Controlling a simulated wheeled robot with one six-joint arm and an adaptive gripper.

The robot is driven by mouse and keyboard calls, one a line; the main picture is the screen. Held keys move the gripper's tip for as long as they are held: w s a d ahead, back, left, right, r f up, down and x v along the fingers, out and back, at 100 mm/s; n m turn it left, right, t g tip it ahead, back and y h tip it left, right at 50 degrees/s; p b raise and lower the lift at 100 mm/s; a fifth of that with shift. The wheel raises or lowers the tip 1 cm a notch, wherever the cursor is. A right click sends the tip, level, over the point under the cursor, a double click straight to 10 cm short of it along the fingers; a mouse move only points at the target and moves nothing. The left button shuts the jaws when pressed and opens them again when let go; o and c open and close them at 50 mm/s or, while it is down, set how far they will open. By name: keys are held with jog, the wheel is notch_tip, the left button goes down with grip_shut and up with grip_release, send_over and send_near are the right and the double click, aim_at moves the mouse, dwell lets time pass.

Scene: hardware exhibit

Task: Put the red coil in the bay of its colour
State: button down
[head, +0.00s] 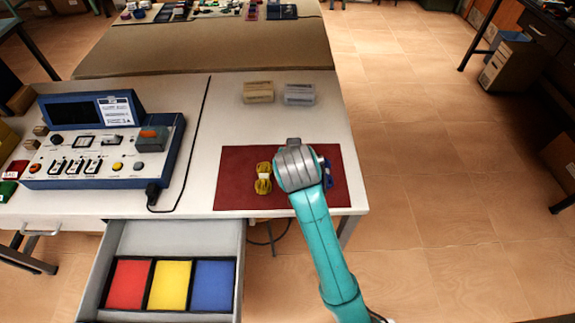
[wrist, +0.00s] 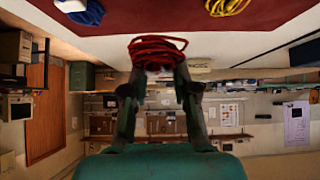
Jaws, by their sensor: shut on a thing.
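My gripper (wrist: 159,72) is shut on the red coil (wrist: 157,47), which shows between and beyond its fingertips in the wrist view. In the head view my wrist is over the dark red mat (head: 231,160) and hides the red coil and the fingers. The yellow coil (head: 263,178) lies on the mat left of my wrist. The blue coil (head: 328,172) is partly hidden at its right. The open drawer (head: 235,255) at the front left holds the red bay (head: 128,284), the yellow bay (head: 170,285) and the blue bay (head: 213,284), all empty.
A blue control panel (head: 105,140) stands on the table's left, its black cable (head: 152,195) running near the drawer. Beige (head: 258,92) and grey-blue (head: 299,94) blocks sit behind the mat. The floor at the right is open.

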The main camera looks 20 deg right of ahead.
jog(key=shift+f, duration=3.7)
jog(key=shift+f, duration=0.15)
jog(key=c, duration=0.9)
grip_release()
jog(key=v, duration=1.2)
